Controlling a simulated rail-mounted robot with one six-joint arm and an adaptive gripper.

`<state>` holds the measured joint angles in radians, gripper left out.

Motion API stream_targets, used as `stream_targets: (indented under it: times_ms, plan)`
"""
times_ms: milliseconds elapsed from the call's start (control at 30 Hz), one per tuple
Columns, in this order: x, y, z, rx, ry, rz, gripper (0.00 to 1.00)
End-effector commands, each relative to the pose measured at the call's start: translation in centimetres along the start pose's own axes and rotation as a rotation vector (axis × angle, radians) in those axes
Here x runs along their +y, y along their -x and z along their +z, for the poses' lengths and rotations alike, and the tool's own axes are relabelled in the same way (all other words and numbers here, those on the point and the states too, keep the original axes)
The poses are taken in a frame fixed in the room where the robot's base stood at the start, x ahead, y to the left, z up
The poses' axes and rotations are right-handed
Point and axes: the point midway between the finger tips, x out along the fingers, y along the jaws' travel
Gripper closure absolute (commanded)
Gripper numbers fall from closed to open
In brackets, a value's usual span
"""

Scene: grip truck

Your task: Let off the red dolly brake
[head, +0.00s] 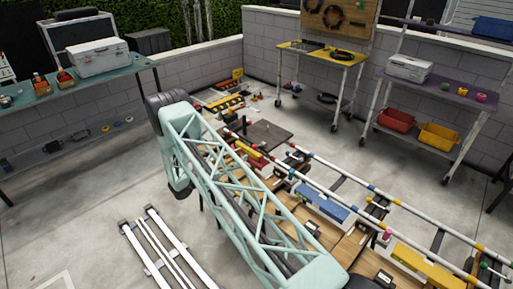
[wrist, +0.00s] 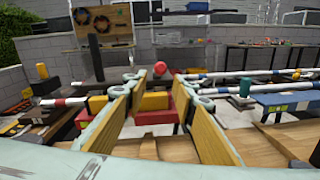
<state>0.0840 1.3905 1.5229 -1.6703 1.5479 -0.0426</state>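In the wrist view, my gripper (wrist: 159,82) is open, with its two wood-faced fingers spread wide. A red ball knob (wrist: 160,68) shows in the gap at the fingertips, with no finger visibly touching it. Below it, between the fingers, is a red dolly body (wrist: 155,117) with a yellow block (wrist: 154,101) on it. The fingers cover parts of the dolly's sides. In the head view, a red and yellow dolly (head: 250,153) sits by the rails, just right of my lattice arm. My gripper cannot be made out there.
Long striped rails (head: 372,188) run beside a blue dolly (head: 320,204) and a yellow dolly (head: 428,266). A dark upright post (wrist: 96,58) stands left of the fingers. White rails (head: 150,245) lie on the floor at left. Open floor lies between the rails and the shelving.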

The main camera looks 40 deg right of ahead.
Motion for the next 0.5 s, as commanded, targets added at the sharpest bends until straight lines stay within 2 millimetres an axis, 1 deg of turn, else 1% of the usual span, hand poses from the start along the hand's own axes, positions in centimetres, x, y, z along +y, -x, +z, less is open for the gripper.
stream_targets:
  times_ms: [500]
  plan:
    - [-0.2,-6.5,0.0,0.000,0.000,-0.003,0.75]
